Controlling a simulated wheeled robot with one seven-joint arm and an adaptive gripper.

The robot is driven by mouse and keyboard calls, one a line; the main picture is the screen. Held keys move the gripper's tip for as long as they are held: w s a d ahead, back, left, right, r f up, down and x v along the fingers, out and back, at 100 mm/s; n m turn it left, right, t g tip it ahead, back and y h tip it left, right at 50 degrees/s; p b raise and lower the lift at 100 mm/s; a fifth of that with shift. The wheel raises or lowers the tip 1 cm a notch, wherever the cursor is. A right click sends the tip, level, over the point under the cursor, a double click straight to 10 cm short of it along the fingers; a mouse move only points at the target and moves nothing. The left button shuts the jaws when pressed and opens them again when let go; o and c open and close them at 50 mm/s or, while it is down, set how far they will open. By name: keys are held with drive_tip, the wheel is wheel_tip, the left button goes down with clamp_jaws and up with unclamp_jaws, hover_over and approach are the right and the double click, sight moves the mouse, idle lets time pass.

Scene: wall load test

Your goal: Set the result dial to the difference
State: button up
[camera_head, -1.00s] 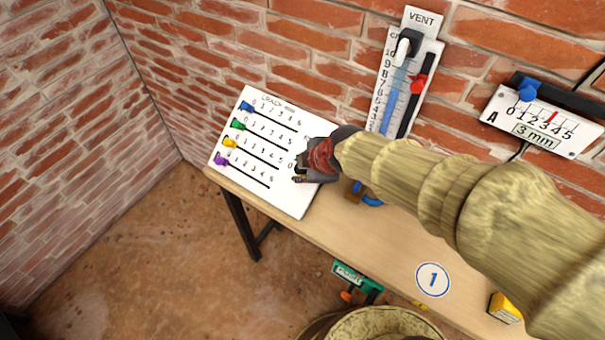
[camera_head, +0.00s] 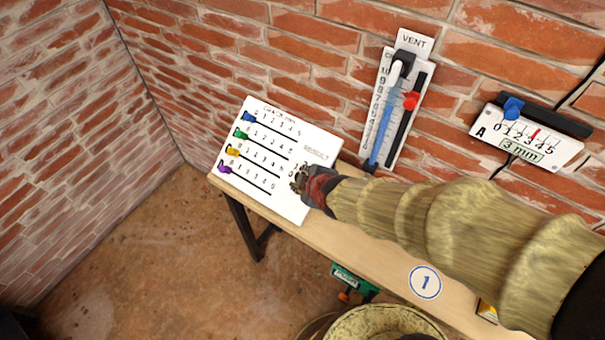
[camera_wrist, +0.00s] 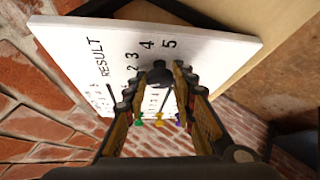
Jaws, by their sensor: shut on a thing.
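The white board (camera_head: 283,205) stands tilted on the table, with several slider rows and the word RESULT at its right. In the wrist view, the board (camera_wrist: 110,40) shows RESULT and the numbers 2, 3, 4 and 5 around a dark round result dial knob (camera_wrist: 159,74). My gripper (camera_wrist: 157,86) has its fingers on both sides of this knob and is shut on it. In the head view, my gripper (camera_head: 299,180) is at the board's right part and hides the dial. The dial's exact setting cannot be read.
Blue (camera_head: 247,117), green (camera_head: 240,133), yellow (camera_head: 233,152) and purple (camera_head: 225,169) sliders sit at their rows' left ends. Gauge A (camera_head: 530,138) reads "3 mm". The VENT panel (camera_head: 391,142) has a red slider (camera_head: 410,101). The table (camera_head: 385,262) carries a round "1" label.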

drive_tip(key=shift+s+m+t+p, duration=0.15)
drive_tip(key=shift+m+t+p, duration=0.5)
drive_tip(key=shift+p, duration=0.9)
drive_tip(key=shift+s+a+m+h+p, duration=0.1)
drive_tip(key=shift+m+h+p, duration=0.2)
drive_tip(key=shift+m+p, duration=0.45)
drive_tip(key=shift+a+f+m+t+p, duration=0.1)
drive_tip(key=shift+f+m+t+p, duration=0.15)
drive_tip(key=shift+m+t, duration=0.5)
drive_tip(key=m+t+h, duration=0.1)
drive_tip(key=m, duration=0.2)
drive_tip(key=m+t+h, duration=0.1)
drive_tip(key=m+h, duration=0.1)
drive_tip(key=m, duration=0.1)
drive_tip(key=shift+s+a+p, duration=0.1)
drive_tip(key=shift+a+p, duration=0.1)
drive_tip(key=shift+p, duration=0.1)
drive_tip(key=m+h, duration=0.2)
drive_tip(key=m, duration=0.1)
drive_tip(key=m+h+p, duration=0.1)
drive_tip(key=m+h, duration=0.1)
drive_tip(key=m, duration=0.1)
drive_tip(key=shift+a+f+m+t, duration=0.1)
drive_tip(key=shift+a+m+t, duration=0.1)
drive_tip(key=shift+m+t, duration=0.15)
drive_tip(key=o, duration=1.1)
drive_tip(key=shift+o, duration=0.2)
